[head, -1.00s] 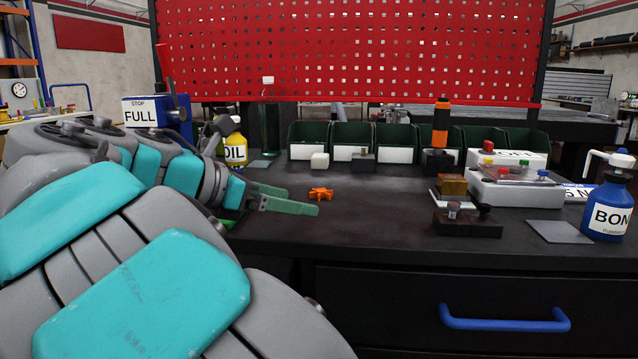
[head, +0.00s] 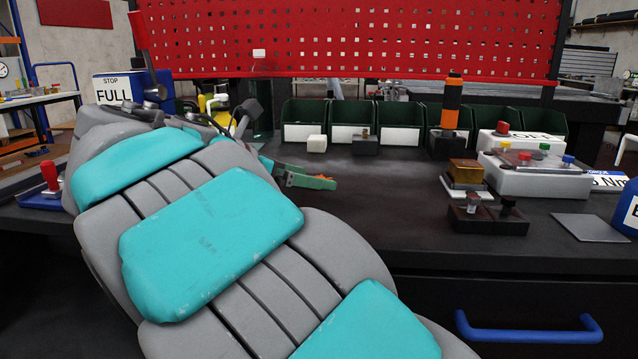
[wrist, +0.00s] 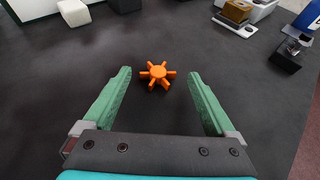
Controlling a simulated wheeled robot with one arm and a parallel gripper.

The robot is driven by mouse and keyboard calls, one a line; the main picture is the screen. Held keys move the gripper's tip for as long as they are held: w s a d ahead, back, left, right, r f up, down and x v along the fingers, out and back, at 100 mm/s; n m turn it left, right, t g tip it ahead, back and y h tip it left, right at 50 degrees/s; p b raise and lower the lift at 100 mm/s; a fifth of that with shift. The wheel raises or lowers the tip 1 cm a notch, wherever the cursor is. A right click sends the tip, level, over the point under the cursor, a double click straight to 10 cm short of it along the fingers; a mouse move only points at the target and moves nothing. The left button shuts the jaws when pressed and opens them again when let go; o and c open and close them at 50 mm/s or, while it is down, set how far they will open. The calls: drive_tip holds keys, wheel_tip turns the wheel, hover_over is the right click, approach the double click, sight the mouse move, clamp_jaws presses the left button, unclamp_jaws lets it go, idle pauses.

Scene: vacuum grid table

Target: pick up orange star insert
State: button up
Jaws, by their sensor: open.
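The orange star insert (wrist: 157,74) lies on the dark tabletop (wrist: 250,85) in the wrist view. It sits just ahead of my gripper (wrist: 159,76), about midway between the lines of the two green fingers. The fingers are spread apart and nothing is between them but bare table and the star at their tips. In the head view my gripper (head: 308,180) is low over the table at the left.
A white cube (wrist: 73,12) stands beyond the star, also seen in the head view (head: 316,143). Blocks and a white box (head: 535,178) with coloured knobs stand at the right. Green bins (head: 304,112) line the back. The table's middle is clear.

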drive_tip(key=shift+w+d+f, duration=0.2)
drive_tip(key=shift+w+d, duration=0.1)
drive_tip(key=shift+d, duration=0.15)
drive_tip(key=shift+c, duration=0.3)
clamp_jaws()
drive_tip(key=shift+r, duration=0.15)
wheel_tip(320, 180, up, 10)
drive_tip(key=p, duration=0.1)
drive_tip(key=shift+p, duration=0.4)
